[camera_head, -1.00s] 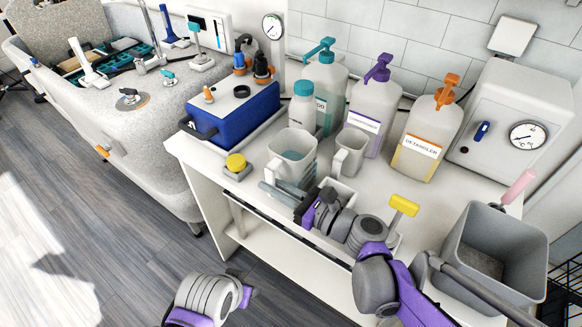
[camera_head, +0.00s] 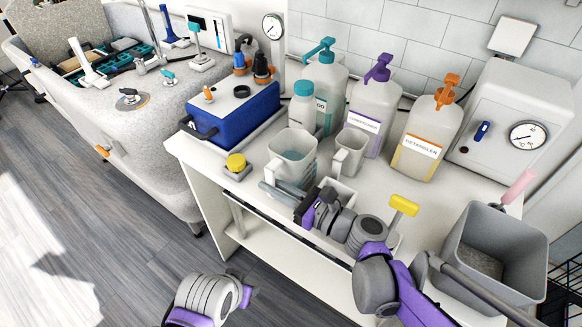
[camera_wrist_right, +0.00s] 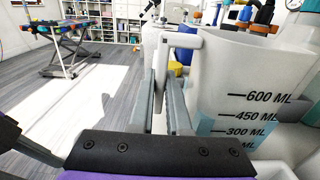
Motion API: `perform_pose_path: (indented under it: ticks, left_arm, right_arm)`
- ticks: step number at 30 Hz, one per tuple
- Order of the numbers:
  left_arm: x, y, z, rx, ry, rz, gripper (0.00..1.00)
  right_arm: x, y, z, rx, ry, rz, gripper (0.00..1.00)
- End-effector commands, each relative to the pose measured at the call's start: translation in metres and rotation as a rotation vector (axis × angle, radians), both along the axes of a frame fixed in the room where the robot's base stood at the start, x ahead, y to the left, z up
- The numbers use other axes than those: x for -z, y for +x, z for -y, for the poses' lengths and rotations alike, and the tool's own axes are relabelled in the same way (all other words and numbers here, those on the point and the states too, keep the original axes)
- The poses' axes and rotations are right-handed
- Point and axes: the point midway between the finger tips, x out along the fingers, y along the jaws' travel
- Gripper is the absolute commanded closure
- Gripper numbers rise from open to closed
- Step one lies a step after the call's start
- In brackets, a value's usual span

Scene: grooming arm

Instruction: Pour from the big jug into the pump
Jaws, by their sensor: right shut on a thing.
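The big jug (camera_head: 299,143) is a clear, pale measuring jug standing upright near the front of the white counter. In the right wrist view the big jug (camera_wrist_right: 250,75) shows ML marks and bluish liquid low down. My right gripper (camera_head: 277,190) is at its handle on the front side. In the wrist view my right gripper (camera_wrist_right: 164,95) has its fingers on either side of the pale handle (camera_wrist_right: 181,42), shut on it. A blue box (camera_head: 236,113) with a dark round ring on top, apparently the pump, stands behind and left of the jug.
A smaller jug (camera_head: 349,153) stands close to the right of the big jug. A teal-capped bottle (camera_head: 302,108) and several pump bottles, including the detangler (camera_head: 424,140), stand behind. A yellow button (camera_head: 236,163) is front left. A grey bin (camera_head: 492,245) is at right.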

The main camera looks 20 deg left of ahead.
Motion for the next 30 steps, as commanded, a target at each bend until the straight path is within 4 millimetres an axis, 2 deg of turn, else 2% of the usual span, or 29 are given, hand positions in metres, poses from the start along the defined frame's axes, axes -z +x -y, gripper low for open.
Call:
perform_pose_path:
  ticks: [11, 30]
  left_arm:
    - [-0.001, 0.000, 0.000, 0.000, 0.000, 0.000, 0.50]
    - [-0.022, 0.000, 0.000, 0.000, 0.000, 0.007, 0.50]
  right_arm:
    - [-0.002, 0.000, 0.000, 0.000, 0.000, 0.001, 1.00]
    - [-0.027, 0.000, 0.000, 0.000, 0.001, 0.001, 1.00]
